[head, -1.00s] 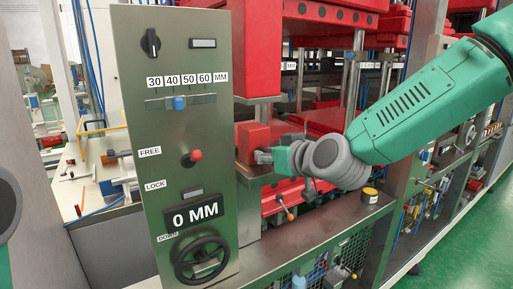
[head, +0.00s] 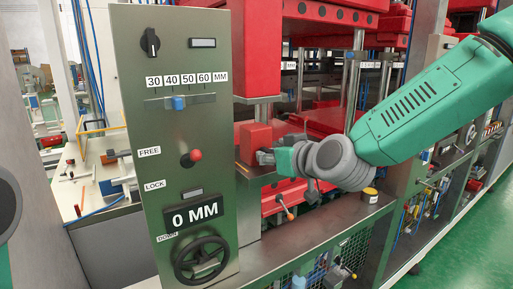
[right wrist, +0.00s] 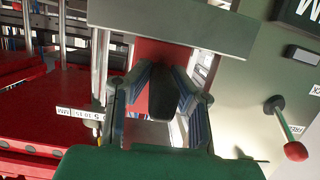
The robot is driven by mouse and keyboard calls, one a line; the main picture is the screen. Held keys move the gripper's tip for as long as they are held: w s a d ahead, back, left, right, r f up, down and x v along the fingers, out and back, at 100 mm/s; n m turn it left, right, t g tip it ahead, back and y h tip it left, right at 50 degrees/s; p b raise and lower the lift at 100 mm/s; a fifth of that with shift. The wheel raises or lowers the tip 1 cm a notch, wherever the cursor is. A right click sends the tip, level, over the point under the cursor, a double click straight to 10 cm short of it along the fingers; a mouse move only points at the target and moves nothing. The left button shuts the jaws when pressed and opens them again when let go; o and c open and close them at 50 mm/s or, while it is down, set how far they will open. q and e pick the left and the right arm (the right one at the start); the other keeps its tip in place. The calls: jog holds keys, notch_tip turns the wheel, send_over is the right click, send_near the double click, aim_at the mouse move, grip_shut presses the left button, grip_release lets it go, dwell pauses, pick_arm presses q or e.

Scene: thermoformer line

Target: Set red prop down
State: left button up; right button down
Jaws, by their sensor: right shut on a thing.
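The red prop (head: 255,139) is an upright red block beside the green control panel (head: 182,130), at the left front of the red press. My right gripper (head: 265,157) reaches it from the right and is shut on it. In the right wrist view the red prop (right wrist: 148,54) shows between the two ribbed fingers (right wrist: 165,90), behind a dark middle part. Its lower end is partly hidden by the gripper, and I cannot tell whether it touches the surface below. My left gripper is not in view.
The panel carries a red-knobbed lever (head: 192,158), a blue slider (head: 179,103), a "0 MM" display (head: 195,215) and a handwheel (head: 202,259). A yellow-topped tin (head: 370,195) stands on the metal ledge (head: 305,229). Steel columns (head: 353,85) rise behind my gripper.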

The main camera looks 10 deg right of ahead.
jog(key=shift+s+d+r, duration=0.1)
jog(key=shift+s+d, duration=0.05)
jog(key=shift+s, duration=0.2)
jog(key=shift+s+d, duration=0.1)
jog(key=shift+s, duration=0.1)
jog(key=shift+s+d, duration=0.1)
jog(key=shift+s, duration=0.25)
jog(key=shift+s+d, duration=0.1)
jog(key=shift+s, duration=0.25)
jog(key=shift+s+d, duration=0.1)
jog(key=shift+s, duration=0.2)
jog(key=shift+s+d, duration=0.1)
jog(key=shift+s, duration=0.2)
jog(key=c, duration=1.4)
grip_release()
jog(key=shift+o, duration=0.2)
